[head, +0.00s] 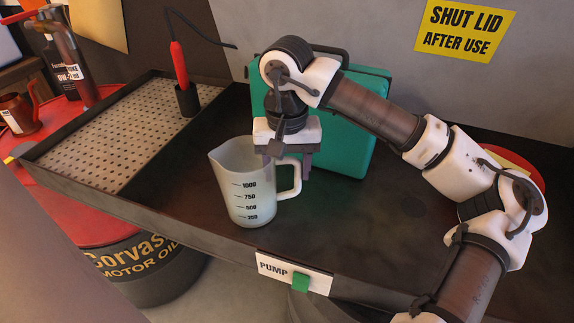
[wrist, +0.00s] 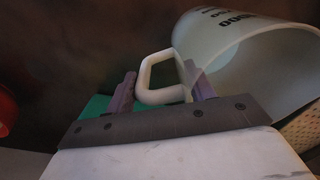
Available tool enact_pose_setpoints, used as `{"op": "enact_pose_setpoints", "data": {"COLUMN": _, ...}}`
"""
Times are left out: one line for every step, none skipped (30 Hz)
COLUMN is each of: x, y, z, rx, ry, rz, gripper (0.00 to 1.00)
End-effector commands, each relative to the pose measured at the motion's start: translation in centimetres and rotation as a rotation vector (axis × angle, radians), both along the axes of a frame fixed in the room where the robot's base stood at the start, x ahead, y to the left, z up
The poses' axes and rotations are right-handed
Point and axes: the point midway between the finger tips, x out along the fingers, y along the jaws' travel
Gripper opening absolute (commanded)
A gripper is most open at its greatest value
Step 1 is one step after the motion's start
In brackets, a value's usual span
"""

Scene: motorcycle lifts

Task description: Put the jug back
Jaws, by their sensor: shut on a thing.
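The jug (head: 245,195) is a translucent white measuring jug with black volume marks. It is upright in the dark tray (head: 215,222), close to its front rim. I cannot tell whether its base touches the tray floor. My gripper (head: 289,168) points down at the jug's right side and is shut on its handle (head: 290,178). In the wrist view the handle (wrist: 157,96) lies between the two fingers of my gripper (wrist: 162,92), with the jug's body (wrist: 245,60) at the upper right. The spout faces left.
A perforated plate (head: 120,135) fills the tray's left part, with a red-handled tool in a black holder (head: 187,98) at its back. A green case (head: 350,130) stands behind my gripper. A "PUMP" label (head: 280,268) is on the front rim. Red oil drum (head: 90,215) at left.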

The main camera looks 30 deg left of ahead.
Motion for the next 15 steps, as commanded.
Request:
{"op": "enact_pose_setpoints", "data": {"x": -0.04, "y": 0.01, "z": -0.19, "rx": 0.002, "ry": 0.0, "rz": 0.001, "gripper": 0.0}}
{"op": "enact_pose_setpoints", "data": {"x": -0.03, "y": 0.01, "z": -0.27, "rx": 0.003, "ry": 0.0, "rz": 0.001, "gripper": 0.0}}
{"op": "enact_pose_setpoints", "data": {"x": -0.02, "y": 0.02, "z": -0.28, "rx": 0.003, "ry": 0.0, "rz": 0.0, "gripper": 0.0}}
{"op": "enact_pose_setpoints", "data": {"x": -0.01, "y": 0.03, "z": -0.27, "rx": 0.003, "ry": -0.001, "rz": 0.0, "gripper": 0.0}}
{"op": "enact_pose_setpoints", "data": {"x": -0.01, "y": 0.03, "z": -0.27, "rx": 0.003, "ry": 0.0, "rz": 0.0, "gripper": 0.0}}
{"op": "enact_pose_setpoints", "data": {"x": 0.0, "y": 0.02, "z": -0.26, "rx": 0.003, "ry": 0.0, "rz": 0.0, "gripper": 0.0}}
{"op": "enact_pose_setpoints", "data": {"x": 0.0, "y": 0.02, "z": -0.26, "rx": 0.002, "ry": -0.001, "rz": 0.0, "gripper": 0.0}}
{"op": "enact_pose_setpoints", "data": {"x": 0.0, "y": 0.02, "z": -0.29, "rx": 0.002, "ry": -0.001, "rz": 0.0, "gripper": 0.0}}
{"op": "enact_pose_setpoints", "data": {"x": 0.0, "y": 0.02, "z": -0.39, "rx": 0.002, "ry": -0.001, "rz": 0.0, "gripper": 0.0}}
{"op": "enact_pose_setpoints", "data": {"x": 0.0, "y": 0.02, "z": -0.5, "rx": 0.002, "ry": -0.001, "rz": 0.0, "gripper": 0.0}}
{"op": "enact_pose_setpoints", "data": {"x": 0.0, "y": 0.01, "z": -0.6, "rx": 0.002, "ry": -0.001, "rz": 0.0, "gripper": 0.0}}
{"op": "enact_pose_setpoints", "data": {"x": 0.0, "y": 0.02, "z": -0.7, "rx": 0.002, "ry": -0.001, "rz": 0.0, "gripper": 0.0}}
{"op": "enact_pose_setpoints", "data": {"x": 0.0, "y": 0.01, "z": -0.58, "rx": 0.001, "ry": -0.001, "rz": 0.0, "gripper": 0.58}}
{"op": "enact_pose_setpoints", "data": {"x": 0.0, "y": 0.01, "z": -0.55, "rx": 0.001, "ry": -0.001, "rz": 0.0, "gripper": 0.62}}
{"op": "enact_pose_setpoints", "data": {"x": 0.0, "y": 0.01, "z": -0.55, "rx": 0.001, "ry": -0.001, "rz": 0.0, "gripper": 0.67}}
